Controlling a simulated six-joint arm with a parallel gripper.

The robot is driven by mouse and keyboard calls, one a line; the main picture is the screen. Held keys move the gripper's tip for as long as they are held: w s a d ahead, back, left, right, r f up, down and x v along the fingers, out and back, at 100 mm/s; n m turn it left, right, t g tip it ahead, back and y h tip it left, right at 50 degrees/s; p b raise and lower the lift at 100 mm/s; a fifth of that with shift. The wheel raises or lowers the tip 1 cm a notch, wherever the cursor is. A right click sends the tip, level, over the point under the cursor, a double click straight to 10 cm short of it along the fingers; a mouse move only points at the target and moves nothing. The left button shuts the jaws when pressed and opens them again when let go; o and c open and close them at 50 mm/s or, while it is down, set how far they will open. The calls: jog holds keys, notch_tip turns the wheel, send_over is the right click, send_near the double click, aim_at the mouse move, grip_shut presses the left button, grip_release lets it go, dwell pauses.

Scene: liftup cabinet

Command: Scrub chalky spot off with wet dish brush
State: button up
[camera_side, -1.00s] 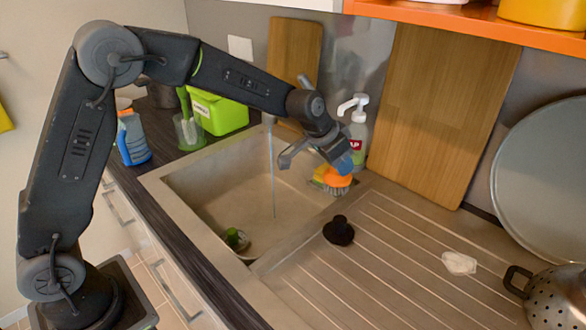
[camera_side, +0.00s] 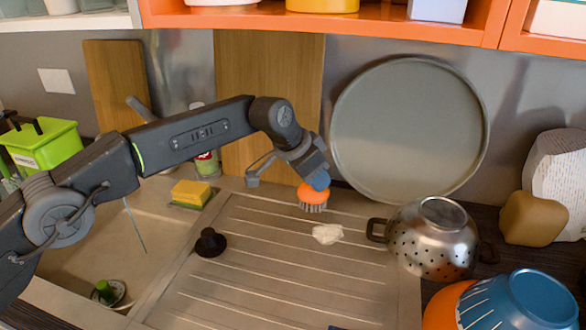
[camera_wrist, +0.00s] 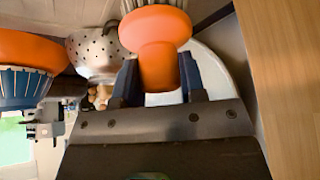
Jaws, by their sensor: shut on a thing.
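My gripper (camera_side: 318,178) is shut on the orange dish brush (camera_side: 311,193). The brush's grey bristles point down over the drainboard (camera_side: 250,265) in the side view. In the wrist view the brush's orange handle (camera_wrist: 158,55) sits between the two blue fingers of my gripper (camera_wrist: 158,78). The white chalky spot (camera_side: 328,234) lies on the ribbed drainboard, just below and slightly right of the brush. The bristles look a little above it and apart from it. I cannot tell whether the bristles are wet.
A metal colander (camera_side: 436,238) stands right of the spot, with a round tray (camera_side: 408,130) leaning behind. A black plunger-like stopper (camera_side: 210,242) is on the drainboard at left. An orange shelf (camera_side: 390,25) hangs above.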

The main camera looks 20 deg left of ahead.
aim_at(327, 203)
jog(key=shift+d+f, duration=0.1)
jog(key=shift+f, duration=2.85)
jog(key=shift+f, duration=1)
jog(key=shift+d, duration=1.9)
jog(key=shift+f, duration=0.1)
jog(key=shift+a, duration=0.1)
jog(key=shift+s+a+f, duration=0.1)
jog(key=shift+a+f, duration=0.1)
jog(key=shift+a, duration=1.7)
jog(key=shift+a+r, duration=0.1)
jog(key=shift+a, duration=1.75)
